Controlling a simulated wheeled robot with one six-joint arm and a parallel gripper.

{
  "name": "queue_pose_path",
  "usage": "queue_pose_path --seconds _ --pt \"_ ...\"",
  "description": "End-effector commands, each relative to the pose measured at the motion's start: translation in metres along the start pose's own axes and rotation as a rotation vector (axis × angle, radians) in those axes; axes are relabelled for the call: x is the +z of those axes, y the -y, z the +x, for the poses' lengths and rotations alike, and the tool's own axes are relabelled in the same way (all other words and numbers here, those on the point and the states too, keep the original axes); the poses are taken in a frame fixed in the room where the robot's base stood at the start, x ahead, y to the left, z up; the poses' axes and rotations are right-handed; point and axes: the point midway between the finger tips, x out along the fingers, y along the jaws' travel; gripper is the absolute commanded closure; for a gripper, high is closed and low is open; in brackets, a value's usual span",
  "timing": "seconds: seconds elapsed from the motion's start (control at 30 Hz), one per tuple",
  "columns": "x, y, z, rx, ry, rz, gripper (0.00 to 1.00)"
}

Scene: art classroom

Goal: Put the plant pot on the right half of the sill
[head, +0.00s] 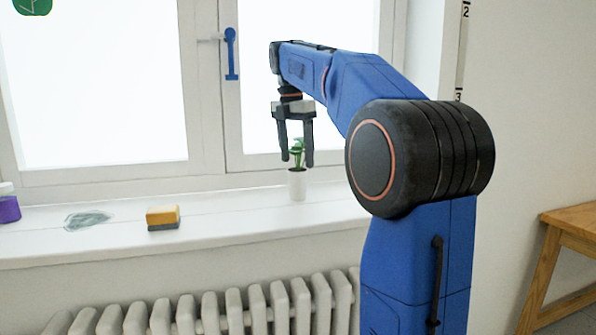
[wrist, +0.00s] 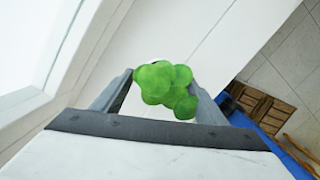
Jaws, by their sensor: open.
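The plant pot (head: 297,185) is small and white with a green plant (head: 298,152) in it. It stands upright on the white window sill (head: 235,208), toward the right of the visible stretch. My gripper (head: 296,162) is open above the pot and points down, with its fingers at the height of the leaves. In the wrist view, the green leaves (wrist: 165,85) show between the two fingers and hide the pot below. I cannot tell whether the fingers touch the leaves.
A yellow and dark sponge (head: 163,216) and a grey smear (head: 87,220) are on the sill at left, with a purple-and-white bottle (head: 8,203) at the far left. A radiator (head: 240,305) is below. A wooden table (head: 570,222) stands at right.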

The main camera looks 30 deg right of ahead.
Motion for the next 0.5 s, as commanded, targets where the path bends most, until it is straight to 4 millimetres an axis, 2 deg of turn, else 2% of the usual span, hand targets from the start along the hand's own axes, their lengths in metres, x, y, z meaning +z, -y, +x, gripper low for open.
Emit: queue_pose_path --seconds 0.1,0.2,0.5 --pt "0.000 -0.001 -0.021 0.002 0.001 0.000 0.34" --pt "0.000 -0.001 -0.033 0.001 0.001 0.000 0.34" --pt "0.000 0.000 -0.047 0.000 0.000 0.000 0.34"
